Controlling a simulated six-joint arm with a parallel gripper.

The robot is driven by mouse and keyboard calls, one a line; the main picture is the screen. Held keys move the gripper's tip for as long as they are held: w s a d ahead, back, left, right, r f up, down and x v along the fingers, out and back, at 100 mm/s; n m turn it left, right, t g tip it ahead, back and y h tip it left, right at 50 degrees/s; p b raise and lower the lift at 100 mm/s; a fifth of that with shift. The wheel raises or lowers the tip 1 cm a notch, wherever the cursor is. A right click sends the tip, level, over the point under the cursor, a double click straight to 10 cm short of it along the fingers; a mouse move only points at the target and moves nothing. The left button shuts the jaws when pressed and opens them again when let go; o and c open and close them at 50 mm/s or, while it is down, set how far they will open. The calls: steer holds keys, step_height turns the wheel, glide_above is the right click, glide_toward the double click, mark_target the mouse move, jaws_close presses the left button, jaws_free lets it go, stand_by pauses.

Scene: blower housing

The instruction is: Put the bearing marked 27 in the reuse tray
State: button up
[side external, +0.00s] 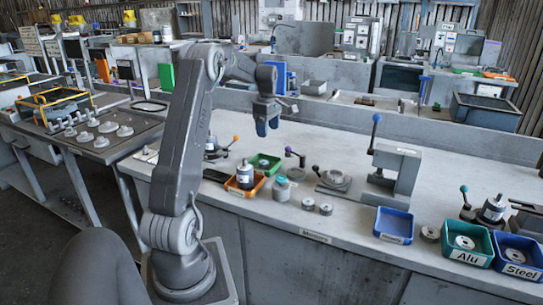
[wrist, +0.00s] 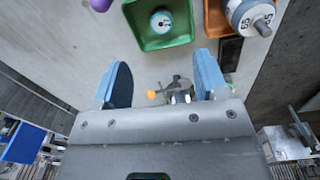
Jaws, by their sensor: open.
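My gripper (side external: 267,126) hangs above the back of the bench, pointing down. In the wrist view its blue fingers (wrist: 163,78) are apart with nothing between them. No 27 is readable in either view. Small grey ring-like parts, possibly bearings, stand on the bench: one (side external: 308,204), a second (side external: 326,209), and a third (side external: 430,233) beside the blue tray (side external: 393,225). That tray's label is too small to read. A green tray (side external: 264,161) holds a round teal-and-white part (wrist: 162,21) with an unclear marking. I cannot tell which tray is for reuse.
A teal-topped jar (side external: 281,189) and a grey press (side external: 395,175) stand nearby. Trays labelled Alu (side external: 467,257) and Steel (side external: 519,268) are at right.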

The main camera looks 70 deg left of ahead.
steer(key=d+r+m+t, duration=0.1)
steer(key=d+r+m, duration=0.25)
steer(key=d, duration=0.55)
steer(key=w+d+r+m+t+y, duration=0.1)
steer(key=d+r+m, duration=0.3)
steer(key=d, duration=0.5)
steer(key=d+r+m, duration=0.2)
steer(key=d+m, duration=0.4)
steer(key=d, duration=0.3)
steer(key=s+d+f+m+t, duration=0.1)
steer(key=s+d+m, duration=0.5)
steer(key=d, duration=0.2)
steer(key=s+d+f+m+t+h, duration=0.1)
steer(key=s+d+m+t, duration=0.1)
steer(key=s+d+m, duration=0.4)
steer(key=d, duration=0.2)
steer(key=shift+s+d, duration=0.25)
steer(key=shift+d, duration=0.1)
steer(key=shift+f+m, duration=0.1)
steer(key=shift+m, duration=0.15)
